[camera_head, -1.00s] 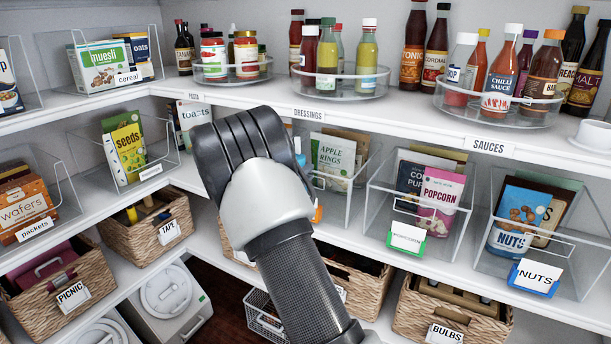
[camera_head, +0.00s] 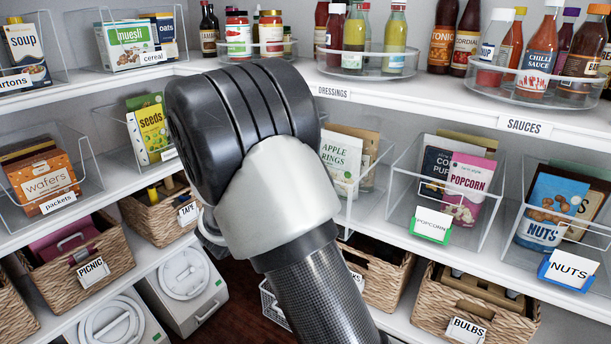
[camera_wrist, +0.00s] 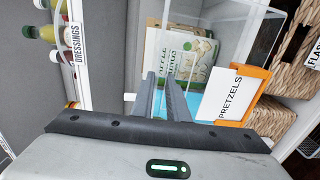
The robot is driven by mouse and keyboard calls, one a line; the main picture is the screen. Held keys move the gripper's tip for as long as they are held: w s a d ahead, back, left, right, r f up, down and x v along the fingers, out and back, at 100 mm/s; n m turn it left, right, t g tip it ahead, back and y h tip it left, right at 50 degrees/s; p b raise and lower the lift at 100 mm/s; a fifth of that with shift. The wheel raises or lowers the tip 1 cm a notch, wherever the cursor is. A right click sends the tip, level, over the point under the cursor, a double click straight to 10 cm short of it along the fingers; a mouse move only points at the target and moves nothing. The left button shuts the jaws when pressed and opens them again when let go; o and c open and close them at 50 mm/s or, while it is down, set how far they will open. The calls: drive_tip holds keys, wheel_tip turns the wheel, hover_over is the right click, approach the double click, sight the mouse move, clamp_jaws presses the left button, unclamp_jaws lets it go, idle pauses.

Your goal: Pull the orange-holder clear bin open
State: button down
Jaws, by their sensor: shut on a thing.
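The clear bin (camera_wrist: 235,38) with the orange holder (camera_wrist: 262,74) fills the upper right of the wrist view. The holder carries a white PRETZELS card and packets stand inside the bin. My gripper (camera_wrist: 166,92) is shut on the bin's front edge, just left of the card; the exact contact is hard to see. In the head view the clear bin (camera_head: 382,160), with an Apple Rings packet, shows behind my arm. My wrist hides its front, its orange holder and my fingers there.
A clear bin with a green POPCORN holder (camera_head: 431,226) is just right, then one with a blue NUTS holder (camera_head: 566,271). Wicker baskets, such as the BULBS basket (camera_head: 430,310), sit below. Bottles stand on the shelf above. Floor shows between the lower shelves.

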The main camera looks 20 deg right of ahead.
drive_tip(key=c, duration=1.7)
unclamp_jaws()
drive_tip(key=p+v, duration=0.1)
drive_tip(key=v, duration=1.6)
drive_tip(key=shift+s+a+p, duration=0.15)
drive_tip(key=shift+a+p, duration=0.05)
drive_tip(key=shift+p, duration=0.15)
